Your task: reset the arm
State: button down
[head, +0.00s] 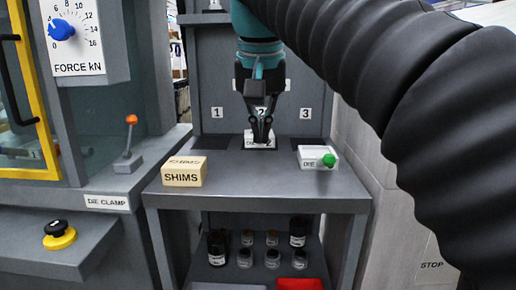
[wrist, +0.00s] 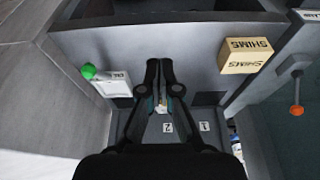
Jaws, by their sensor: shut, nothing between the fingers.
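My gripper (head: 262,138) is shut and empty, pointing down over the back middle of the grey bench, in front of the panel marked 2. In the wrist view its fingers (wrist: 158,64) lie close together. A small white labelled block (head: 257,146) shows behind the fingertips and is partly hidden by them. I cannot tell whether the fingers touch it. My black ribbed arm reaches in from the right of the head view.
A SHIMS box (head: 184,172) stands at the bench's left. A white block with a green knob (head: 318,158) stands at its right. Jars (head: 217,248) fill the lower shelf beside a red bin (head: 299,284). A machine with a die clamp lever (head: 130,135) stands left. The bench front (head: 255,185) is clear.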

jog(key=s+d+f, duration=0.5)
jog(key=f, duration=0.5)
jog(key=s+d+f+t, duration=0.1)
jog(key=s+d+f, duration=0.3)
jog(key=f, duration=0.6)
jog(key=s+d+f+t, duration=0.1)
jog(key=s+d+f, duration=0.4)
jog(key=f, duration=0.5)
jog(key=shift+s+d+n, duration=0.3)
jog(key=shift+s+d, duration=0.05)
jog(key=shift+d, duration=0.35)
